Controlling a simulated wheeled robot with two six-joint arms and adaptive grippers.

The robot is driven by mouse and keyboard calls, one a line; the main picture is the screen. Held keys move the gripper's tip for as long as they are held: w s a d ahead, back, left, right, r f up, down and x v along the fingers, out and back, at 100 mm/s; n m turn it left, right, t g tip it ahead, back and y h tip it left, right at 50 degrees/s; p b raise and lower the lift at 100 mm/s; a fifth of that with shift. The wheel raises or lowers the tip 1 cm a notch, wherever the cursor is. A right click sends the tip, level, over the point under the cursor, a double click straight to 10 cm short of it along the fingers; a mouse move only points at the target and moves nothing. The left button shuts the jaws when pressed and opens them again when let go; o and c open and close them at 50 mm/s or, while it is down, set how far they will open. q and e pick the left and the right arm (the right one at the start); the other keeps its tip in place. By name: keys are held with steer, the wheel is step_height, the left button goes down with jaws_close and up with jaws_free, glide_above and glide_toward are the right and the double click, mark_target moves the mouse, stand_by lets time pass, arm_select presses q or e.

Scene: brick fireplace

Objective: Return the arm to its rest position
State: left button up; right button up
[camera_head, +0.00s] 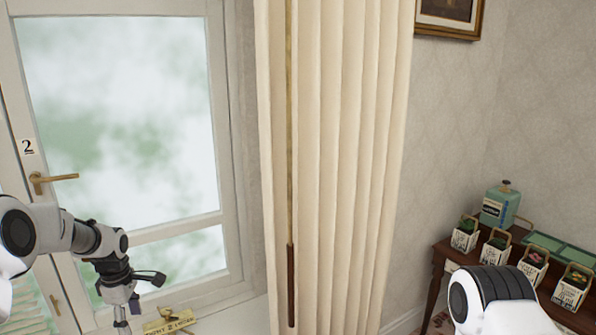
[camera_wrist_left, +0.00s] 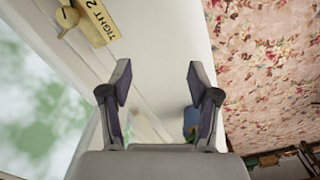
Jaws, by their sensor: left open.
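My left arm (camera_head: 75,235) comes in from the left in front of the window and bends downward. My left gripper (camera_head: 126,312) points down at the bottom of the head view, its tips near or past the frame edge. In the left wrist view the gripper (camera_wrist_left: 157,82) has its two dark fingers spread wide, with nothing between them. My right arm (camera_head: 498,302) shows only as a white and black link at the lower right; its gripper is out of view.
A window (camera_head: 120,110) with a brass handle (camera_head: 52,180) stands behind the left arm. A yellow sign (camera_head: 168,322) lies on the white sill. A cream curtain (camera_head: 345,160) hangs mid-view. A wooden table (camera_head: 438,268) with plant baskets stands right. Floral carpet (camera_wrist_left: 275,60) is below.

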arm_select(q)
steer(key=s+d+f+m+g+b, duration=0.2)
steer(key=s+d+f, duration=0.3)
steer(key=s+f, duration=0.6)
steer(key=s+d+f+m+g+b, duration=0.1)
steer(key=s+d+f+g+b, duration=0.3)
steer(key=s+f, duration=0.65)
steer(key=s+d+f+m+t, duration=0.2)
steer(key=s+m+t, duration=0.1)
steer(key=s+m, duration=0.4)
steer(key=s+d+f+m+t, duration=0.3)
steer(key=s+m, duration=0.5)
steer(key=m, duration=0.1)
steer(key=shift+s+d+f, duration=0.25)
steer(key=shift+s, duration=0.05)
arm_select(e)
step_height(320, 180, down, 6)
steer(key=shift+w, duration=0.4)
arm_select(q)
steer(key=shift+s, duration=0.15)
arm_select(e)
steer(key=shift+s, duration=0.1)
